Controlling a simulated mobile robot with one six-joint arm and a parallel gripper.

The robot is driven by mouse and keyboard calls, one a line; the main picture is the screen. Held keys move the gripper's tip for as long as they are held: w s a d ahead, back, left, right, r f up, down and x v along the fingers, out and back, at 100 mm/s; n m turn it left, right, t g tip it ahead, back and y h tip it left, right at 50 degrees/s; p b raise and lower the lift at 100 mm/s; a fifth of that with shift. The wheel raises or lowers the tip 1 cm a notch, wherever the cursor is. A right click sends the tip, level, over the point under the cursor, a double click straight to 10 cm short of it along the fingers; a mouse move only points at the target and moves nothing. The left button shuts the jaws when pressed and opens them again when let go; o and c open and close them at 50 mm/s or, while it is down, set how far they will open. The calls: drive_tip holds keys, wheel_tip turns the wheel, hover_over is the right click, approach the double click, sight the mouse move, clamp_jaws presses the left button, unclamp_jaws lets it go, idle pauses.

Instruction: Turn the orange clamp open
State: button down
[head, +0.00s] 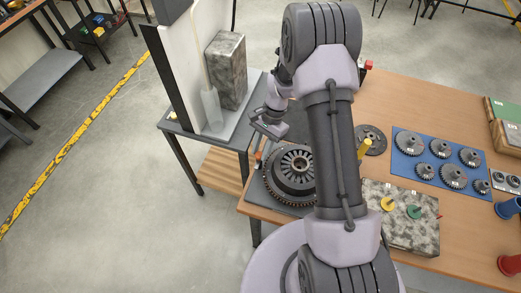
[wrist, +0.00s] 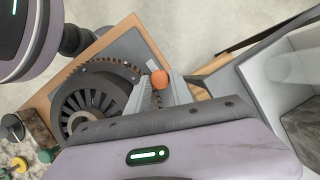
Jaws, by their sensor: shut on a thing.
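The orange clamp (wrist: 159,77) shows in the wrist view as a rounded orange end between the tips of my gripper (wrist: 161,92). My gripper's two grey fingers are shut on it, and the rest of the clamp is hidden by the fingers. The clamp stands beside the large dark gear assembly (wrist: 95,98), near the left edge of the table. In the head view a small orange part of the clamp (head: 258,155) shows just left of the gear assembly (head: 292,172), below my gripper (head: 262,138).
Dark gears lie on a blue mat (head: 407,176) to the right on the wooden table (head: 440,110). A mottled block (head: 415,232) bears yellow and green knobs. A grey stand (head: 185,124) with a white panel and a second mottled block (head: 227,72) is close on the left.

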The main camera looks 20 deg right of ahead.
idle(0.5)
drive_tip(key=c, duration=1.1)
unclamp_jaws()
drive_tip(key=p+v, duration=0.3)
drive_tip(key=v, duration=1.4)
drive_tip(key=shift+d+r+p, duration=0.15)
drive_tip(key=shift+d+p, duration=0.1)
drive_tip(key=shift+p, duration=0.05)
